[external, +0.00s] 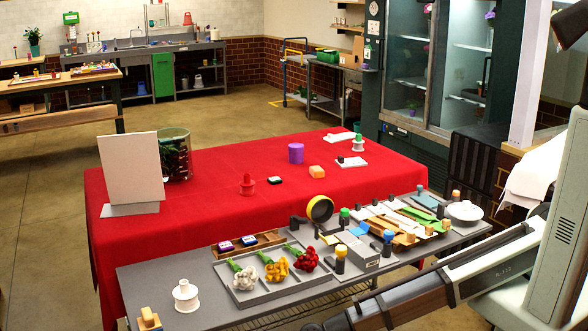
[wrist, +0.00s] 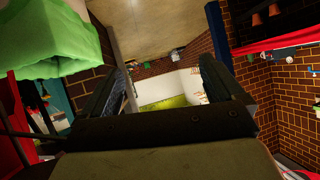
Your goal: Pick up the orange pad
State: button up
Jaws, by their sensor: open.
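The orange pad (external: 317,171) is a small block lying on the red-covered table (external: 220,220), right of its middle, in the external view. It is not seen in the wrist view. My gripper is open and empty; in the wrist view its two dark fingers (wrist: 168,85) stand wide apart, with only distant wall and floor between them. In the external view my arm reaches in from the right, and its dark end is low at the bottom edge, nearer the camera than the grey bench and far from the pad.
A purple cylinder (external: 296,153), a black pad (external: 275,181), a red stamp (external: 247,185) and a white card (external: 352,163) surround the pad with gaps. A glass vase (external: 176,158) and white board (external: 131,168) stand left. The crowded grey bench (external: 150,268) lies in front.

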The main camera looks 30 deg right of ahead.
jog(key=s+a+r+g+y, duration=0.2)
jog(key=a+r, duration=0.3)
jog(key=r, duration=0.6)
jog(key=w+a+r, duration=0.2)
jog(key=w+r, duration=0.1)
jog(key=r, duration=0.4)
jog(key=w+a+r, duration=0.2)
jog(key=w+r, duration=0.2)
jog(key=r, duration=0.2)
jog(key=w+d+r+t, duration=0.1)
jog(key=w+d+r, duration=0.3)
jog(key=w+r, duration=0.55)
jog(key=w+d+r+t+h, duration=0.1)
jog(key=w+d+r+t, duration=0.15)
jog(key=w+r, duration=0.7)
jog(key=w+d+r, duration=0.4)
jog(key=w+r, duration=0.4)
jog(key=w, duration=0.2)
jog(key=w+d+r+t+h, duration=0.2)
jog(key=w+d+r, duration=0.2)
jog(key=w+d, duration=0.4)
jog(key=m+h, duration=0.4)
jog(key=h, duration=0.5)
send_near(317, 168)
jog(key=f, duration=0.3)
jog(key=a+f, duration=0.1)
jog(key=f, duration=0.5)
jog(key=shift+a+f, duration=0.15)
jog(key=shift+f, duration=0.15)
jog(key=c, duration=1)
